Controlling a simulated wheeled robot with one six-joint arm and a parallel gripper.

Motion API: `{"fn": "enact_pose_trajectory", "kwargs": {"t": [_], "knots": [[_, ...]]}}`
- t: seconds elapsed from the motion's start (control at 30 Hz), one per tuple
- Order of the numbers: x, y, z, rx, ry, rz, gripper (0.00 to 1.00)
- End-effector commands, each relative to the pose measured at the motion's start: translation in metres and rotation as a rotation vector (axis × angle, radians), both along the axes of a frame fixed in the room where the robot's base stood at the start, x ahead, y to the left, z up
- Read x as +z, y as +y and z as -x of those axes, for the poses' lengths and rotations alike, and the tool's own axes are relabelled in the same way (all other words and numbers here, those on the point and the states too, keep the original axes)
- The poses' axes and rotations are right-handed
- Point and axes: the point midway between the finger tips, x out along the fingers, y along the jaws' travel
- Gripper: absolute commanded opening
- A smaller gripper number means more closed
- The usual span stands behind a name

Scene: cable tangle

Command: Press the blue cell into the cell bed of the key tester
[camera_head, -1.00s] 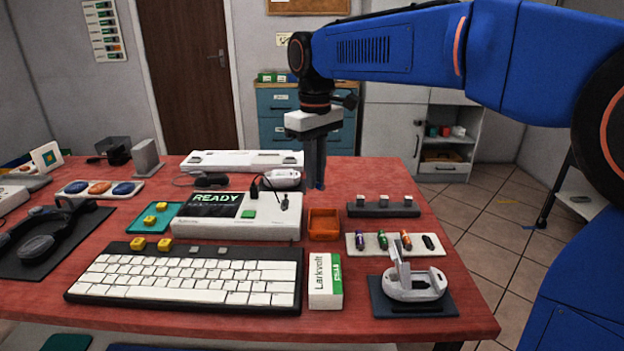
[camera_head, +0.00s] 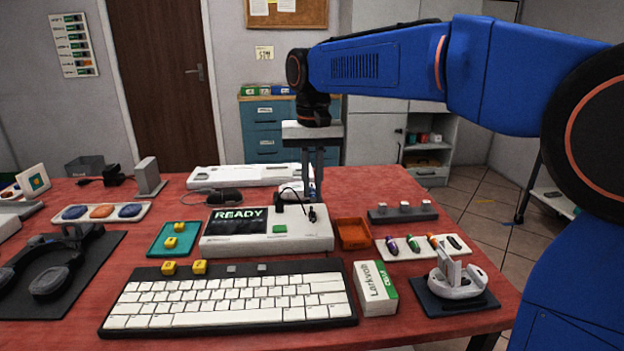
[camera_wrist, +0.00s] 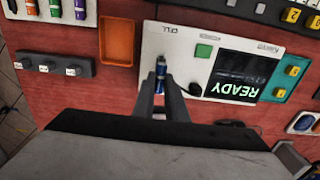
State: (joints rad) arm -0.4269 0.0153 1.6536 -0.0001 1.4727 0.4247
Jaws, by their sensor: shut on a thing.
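The key tester (camera_head: 318,238) is a white box with a dark screen reading READY and a green button. It also shows in the wrist view (camera_wrist: 180,48), with a CELL label near one end. My gripper (camera_wrist: 160,82) is shut on the small blue cell (camera_wrist: 160,66), whose end shows beyond the fingertips. The cell is over the CELL end of the tester; I cannot tell whether it touches. The cell bed is hidden behind the cell and fingers. In the head view my gripper (camera_head: 312,182) points down at the tester's back right.
A black plug and cable (camera_head: 290,196) sit close to the fingers on the tester. An orange tray (camera_head: 353,234) stands right of it, then a cell rack (camera_head: 405,256) with several coloured cells. A keyboard (camera_head: 230,300) lies in front, a white console (camera_head: 230,177) behind.

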Motion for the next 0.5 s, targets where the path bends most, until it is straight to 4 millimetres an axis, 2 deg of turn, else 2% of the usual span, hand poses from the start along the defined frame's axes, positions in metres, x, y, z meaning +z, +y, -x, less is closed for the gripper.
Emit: {"fn": "enact_pose_trajectory", "kwargs": {"t": [0.5], "knots": [[-0.038, 0.0, 0.0, 0.001, 0.001, 0.0, 0.01]]}}
